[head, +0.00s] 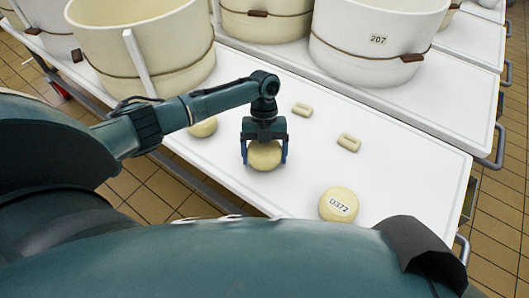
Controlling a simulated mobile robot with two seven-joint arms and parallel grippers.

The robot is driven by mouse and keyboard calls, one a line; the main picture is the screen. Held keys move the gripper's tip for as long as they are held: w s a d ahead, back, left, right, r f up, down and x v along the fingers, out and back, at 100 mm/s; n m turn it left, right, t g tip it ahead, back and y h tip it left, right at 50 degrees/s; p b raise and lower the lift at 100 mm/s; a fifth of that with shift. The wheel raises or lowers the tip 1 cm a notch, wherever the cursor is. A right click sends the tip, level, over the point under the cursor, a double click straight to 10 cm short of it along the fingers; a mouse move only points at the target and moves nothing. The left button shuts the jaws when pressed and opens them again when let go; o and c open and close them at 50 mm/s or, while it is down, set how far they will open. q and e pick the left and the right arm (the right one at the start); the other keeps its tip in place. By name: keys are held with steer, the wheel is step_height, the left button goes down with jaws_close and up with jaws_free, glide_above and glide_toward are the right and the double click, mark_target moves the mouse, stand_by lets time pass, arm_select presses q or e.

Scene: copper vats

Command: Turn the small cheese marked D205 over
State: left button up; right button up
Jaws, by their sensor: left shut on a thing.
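My left gripper (264,158) points down over the white table and is shut on a small pale yellow cheese (264,156), one blue finger on each side. No mark shows on the part of this cheese that I see, so I cannot tell if it is D205. I cannot tell whether it touches the table. Another small cheese (339,204), marked D372, lies at the front right. A further small cheese (204,127) is partly hidden behind my left arm, with no mark in view. My right gripper is not in view.
Two small pale blocks (302,109) (348,142) lie right of the gripper. Large vats, including a cream one (150,50) and a white one marked 207 (365,45), stand along the back. The white table (420,165) is clear at the right.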

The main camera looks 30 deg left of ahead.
arm_select(q)
steer(key=shift+f, duration=0.15)
steer(key=o, duration=1.2)
steer(key=shift+o, duration=0.2)
steer(key=p+v, duration=0.1)
steer(key=v, duration=1.2)
